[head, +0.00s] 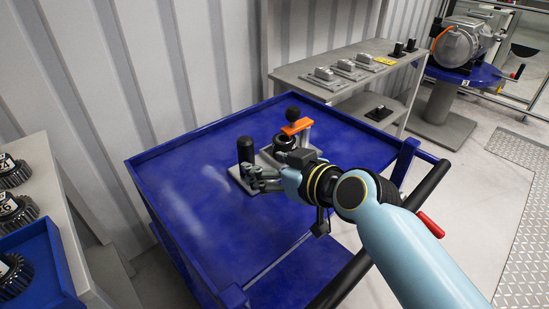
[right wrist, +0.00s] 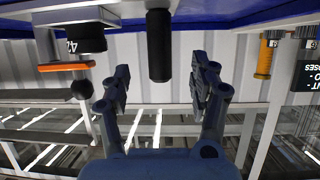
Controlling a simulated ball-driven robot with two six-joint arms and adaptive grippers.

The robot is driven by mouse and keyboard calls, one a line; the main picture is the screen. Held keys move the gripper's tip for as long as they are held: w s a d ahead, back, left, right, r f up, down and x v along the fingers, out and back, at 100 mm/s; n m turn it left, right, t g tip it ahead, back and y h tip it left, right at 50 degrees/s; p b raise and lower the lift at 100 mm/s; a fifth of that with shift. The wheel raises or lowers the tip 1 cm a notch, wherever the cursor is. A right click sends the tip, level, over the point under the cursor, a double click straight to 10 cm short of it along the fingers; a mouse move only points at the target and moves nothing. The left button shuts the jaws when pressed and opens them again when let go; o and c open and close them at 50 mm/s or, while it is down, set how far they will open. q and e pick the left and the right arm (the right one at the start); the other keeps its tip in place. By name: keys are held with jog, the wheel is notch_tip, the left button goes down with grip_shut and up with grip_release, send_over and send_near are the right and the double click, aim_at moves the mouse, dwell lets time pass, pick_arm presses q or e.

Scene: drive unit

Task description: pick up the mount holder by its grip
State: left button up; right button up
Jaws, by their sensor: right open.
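The mount holder appears to be the piece with an upright black cylindrical grip (head: 245,151) on a flat grey plate, standing on the blue trolley top. Its plate is partly hidden by my right gripper (head: 252,178). In the right wrist view, which looks upside down, the black grip (right wrist: 158,45) shows between the two spread fingers of my right gripper (right wrist: 158,84). The fingers are open, with a gap on each side of the grip, and hold nothing. Whether the grip lies fully at fingertip depth is hard to tell. My left gripper is not in view.
Close beside the grip stands a fixture with an orange bar (head: 296,126) and black ball knob (head: 293,113). The blue trolley (head: 150,163) has raised edges; its left part is clear. A grey shelf (head: 300,82) stands behind, and gears (head: 15,212) sit at the left.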

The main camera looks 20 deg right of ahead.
aim_at(252, 158)
jog(key=x, duration=0.9)
jog(key=shift+s, duration=0.1)
jog(key=shift+d, duration=0.1)
grip_shut()
jog(key=shift+r, duration=0.2)
